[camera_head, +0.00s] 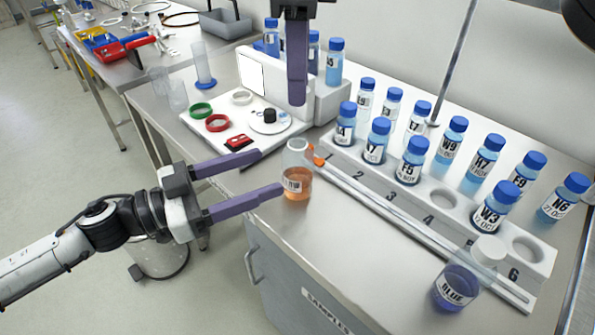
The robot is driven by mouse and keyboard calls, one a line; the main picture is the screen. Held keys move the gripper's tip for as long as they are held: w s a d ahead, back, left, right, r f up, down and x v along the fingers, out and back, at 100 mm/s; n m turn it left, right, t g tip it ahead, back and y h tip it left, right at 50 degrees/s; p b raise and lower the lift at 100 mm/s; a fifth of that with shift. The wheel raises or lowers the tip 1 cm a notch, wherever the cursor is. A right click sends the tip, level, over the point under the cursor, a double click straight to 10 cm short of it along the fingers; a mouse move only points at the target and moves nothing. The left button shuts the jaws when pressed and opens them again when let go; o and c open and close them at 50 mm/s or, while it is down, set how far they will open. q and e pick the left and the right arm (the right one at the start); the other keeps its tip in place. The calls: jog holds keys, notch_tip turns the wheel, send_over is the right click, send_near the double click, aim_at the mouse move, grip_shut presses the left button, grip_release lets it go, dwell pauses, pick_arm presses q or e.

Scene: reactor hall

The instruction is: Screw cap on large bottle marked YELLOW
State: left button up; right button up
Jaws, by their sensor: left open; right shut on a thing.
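The bottle marked YELLOW (297,186) stands upright on the bench near its left edge. It holds orange liquid, only the end of its label reads, and its neck looks uncapped. My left gripper (269,173) is open beside the bottle, with its lower fingertip close to the bottle's left side; I cannot tell whether they touch. My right gripper (297,103) points down above and behind the bottle, in front of the white instrument. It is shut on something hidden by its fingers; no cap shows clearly.
A white numbered rack (438,222) holds several blue-capped bottles, with a long rod in front, orange at its end (318,156). A white-capped BLUE bottle (457,288) stands at the front right.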

aim_at(284, 165)
pick_arm(q)
jog(key=x, duration=0.8)
jog(key=shift+w+d, duration=0.1)
jog(key=shift+d, duration=0.15)
jog(key=shift+c, duration=0.5)
jog(key=c, duration=1.5)
pick_arm(e)
jog(key=shift+f, duration=2.5)
